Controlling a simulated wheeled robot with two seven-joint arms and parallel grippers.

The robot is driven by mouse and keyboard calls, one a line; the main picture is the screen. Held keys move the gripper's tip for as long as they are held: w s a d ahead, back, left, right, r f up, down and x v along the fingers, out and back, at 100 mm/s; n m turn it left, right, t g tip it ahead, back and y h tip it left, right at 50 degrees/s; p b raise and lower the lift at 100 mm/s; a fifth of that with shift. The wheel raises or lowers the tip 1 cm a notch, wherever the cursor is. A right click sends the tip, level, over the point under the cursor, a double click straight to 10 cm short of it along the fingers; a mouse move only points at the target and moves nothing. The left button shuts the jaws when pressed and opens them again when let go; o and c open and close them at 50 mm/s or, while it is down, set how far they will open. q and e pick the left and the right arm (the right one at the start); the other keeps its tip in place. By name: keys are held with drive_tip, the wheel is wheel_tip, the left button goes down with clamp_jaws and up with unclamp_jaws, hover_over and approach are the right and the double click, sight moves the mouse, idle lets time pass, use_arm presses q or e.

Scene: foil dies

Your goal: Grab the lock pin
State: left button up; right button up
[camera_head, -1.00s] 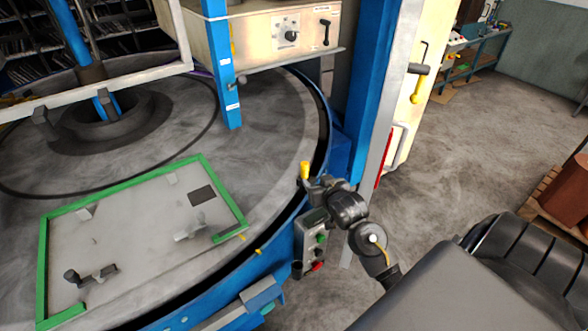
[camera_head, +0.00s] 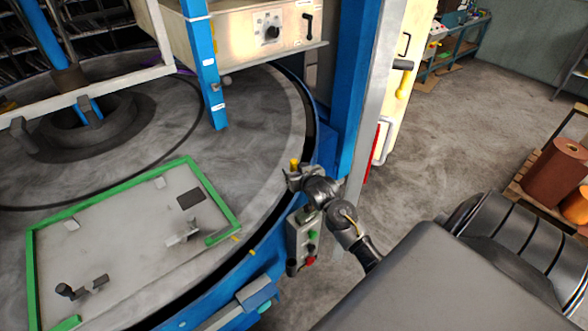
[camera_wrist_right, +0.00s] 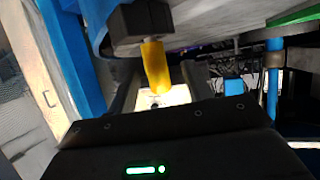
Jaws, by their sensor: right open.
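The lock pin, with a yellow handle (camera_head: 294,163), stands at the right rim of the round turntable in the head view. In the right wrist view the yellow handle (camera_wrist_right: 155,68) hangs from a dark block (camera_wrist_right: 143,22) and lies between the two dark fingers. My right gripper (camera_head: 297,179) is at the handle and partly hides its lower part. Its fingers are open around the handle; I cannot tell whether either touches it. My left gripper is not in view.
A control box (camera_head: 303,240) with green and red buttons hangs just below my right wrist. A blue post (camera_head: 350,90) stands close behind. A green-edged plate (camera_head: 130,245) lies on the turntable (camera_head: 250,120). Orange-brown rolls (camera_head: 553,172) stand on a pallet at the right.

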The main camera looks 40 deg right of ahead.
drive_tip(key=p+x, duration=0.2)
drive_tip(key=x, duration=0.3)
drive_tip(key=shift+s+d, duration=0.1)
drive_tip(key=shift+d, duration=0.05)
clamp_jaws()
